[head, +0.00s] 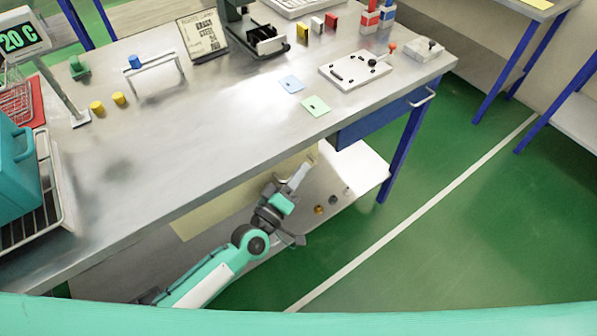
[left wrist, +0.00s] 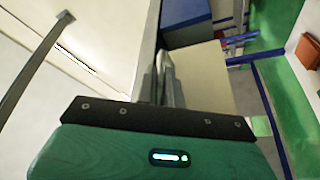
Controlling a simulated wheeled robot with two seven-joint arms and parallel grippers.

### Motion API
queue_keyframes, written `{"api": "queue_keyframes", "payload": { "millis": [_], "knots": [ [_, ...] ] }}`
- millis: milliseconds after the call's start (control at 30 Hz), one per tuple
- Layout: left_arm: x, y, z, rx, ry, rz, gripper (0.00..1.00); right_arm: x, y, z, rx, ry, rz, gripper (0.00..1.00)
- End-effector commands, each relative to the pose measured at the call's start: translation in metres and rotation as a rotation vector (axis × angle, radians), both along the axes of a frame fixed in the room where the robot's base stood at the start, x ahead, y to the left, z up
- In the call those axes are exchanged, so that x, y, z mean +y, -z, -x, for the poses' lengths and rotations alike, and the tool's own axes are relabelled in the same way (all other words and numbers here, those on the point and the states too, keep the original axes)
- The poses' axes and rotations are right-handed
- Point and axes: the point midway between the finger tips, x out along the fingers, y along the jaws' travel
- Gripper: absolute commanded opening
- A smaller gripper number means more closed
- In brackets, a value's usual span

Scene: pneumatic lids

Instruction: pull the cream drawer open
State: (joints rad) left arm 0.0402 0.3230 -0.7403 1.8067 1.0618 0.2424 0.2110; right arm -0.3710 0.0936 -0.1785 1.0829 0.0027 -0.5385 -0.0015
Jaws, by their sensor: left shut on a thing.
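The cream drawer (head: 198,219) is under the front edge of the workbench, partly covered by my left arm in the head view. A cream surface, apparently the drawer, also shows in the left wrist view (left wrist: 212,78). My left gripper (head: 303,172) is at the drawer's right part, below the bench edge. In the left wrist view its fingers (left wrist: 166,82) are close together beside the cream surface. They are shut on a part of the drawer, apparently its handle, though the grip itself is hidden. My right gripper is not in view.
A blue drawer (head: 372,122) with a metal handle (head: 422,98) is to the right under the workbench (head: 230,130). A lower shelf (head: 355,168) holds small round parts. A blue bench leg (head: 402,150) stands at the right. The green floor (head: 450,235) in front is clear.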

Motion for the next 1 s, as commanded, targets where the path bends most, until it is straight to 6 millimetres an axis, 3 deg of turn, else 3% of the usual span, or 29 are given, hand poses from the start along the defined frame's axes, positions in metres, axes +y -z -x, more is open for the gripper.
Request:
{"api": "queue_keyframes", "payload": {
  "millis": [67,267,800,1000],
  "knots": [
    [-0.003,0.000,0.005,0.003,0.001,0.002,0.00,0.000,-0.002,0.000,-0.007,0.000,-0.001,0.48],
    [-0.021,-0.002,0.029,0.006,0.001,0.003,0.00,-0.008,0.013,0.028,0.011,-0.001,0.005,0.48],
    [-0.104,0.000,0.144,0.006,0.001,0.003,0.00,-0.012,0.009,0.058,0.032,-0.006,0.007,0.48],
    [-0.128,0.000,0.177,0.004,0.001,0.001,0.00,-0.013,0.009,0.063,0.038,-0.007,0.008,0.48]
  ]
}}
